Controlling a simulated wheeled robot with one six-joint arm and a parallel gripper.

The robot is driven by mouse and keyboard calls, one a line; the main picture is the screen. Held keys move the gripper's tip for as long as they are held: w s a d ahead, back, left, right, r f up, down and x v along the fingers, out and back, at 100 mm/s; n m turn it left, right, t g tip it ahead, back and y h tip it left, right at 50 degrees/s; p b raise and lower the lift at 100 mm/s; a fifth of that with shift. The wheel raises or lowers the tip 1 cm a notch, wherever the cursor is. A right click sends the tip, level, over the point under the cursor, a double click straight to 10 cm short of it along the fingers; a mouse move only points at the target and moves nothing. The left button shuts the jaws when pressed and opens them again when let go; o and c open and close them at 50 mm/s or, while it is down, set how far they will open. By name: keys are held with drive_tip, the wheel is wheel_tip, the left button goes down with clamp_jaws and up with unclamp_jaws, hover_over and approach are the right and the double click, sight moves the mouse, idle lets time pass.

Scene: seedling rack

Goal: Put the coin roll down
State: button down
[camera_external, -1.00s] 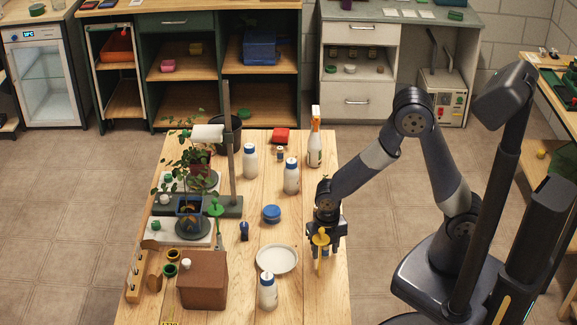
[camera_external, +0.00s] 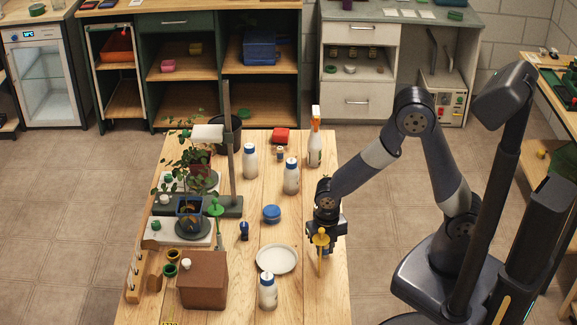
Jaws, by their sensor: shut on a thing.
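My gripper (camera_external: 326,244) points down over the right side of the wooden table (camera_external: 325,300). It is shut on the coin roll, which is small and mostly hidden by the fingers and by a yellow long-stemmed tool (camera_external: 320,240) in front of them. A bit of blue shows low between the fingers; I cannot tell if it is part of the roll. I cannot tell whether the roll touches the table top.
A white plate (camera_external: 277,259) and a white bottle (camera_external: 268,290) stand left of my gripper. A blue round tin (camera_external: 271,213), a blue-capped bottle (camera_external: 291,176) and a spray bottle (camera_external: 315,140) stand farther back. A brown box (camera_external: 204,281) is at front left. The front right corner is clear.

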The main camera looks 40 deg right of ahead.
drive_tip(key=r, duration=0.9)
drive_tip(key=shift+w+a+r, duration=0.1)
drive_tip(key=shift+w+a, duration=0.05)
drive_tip(key=shift+a, duration=0.1)
drive_tip(key=r, duration=0.1)
hover_over(277, 260)
drive_tip(key=shift+m, duration=0.5)
wheel_tip(277, 260, down, 10)
drive_tip(key=shift+f, duration=0.1)
drive_tip(key=c, duration=1.7)
unclamp_jaws()
drive_tip(key=shift+f, duration=0.1)
drive_tip(key=o, duration=0.4)
drive_tip(key=shift+o, duration=0.2)
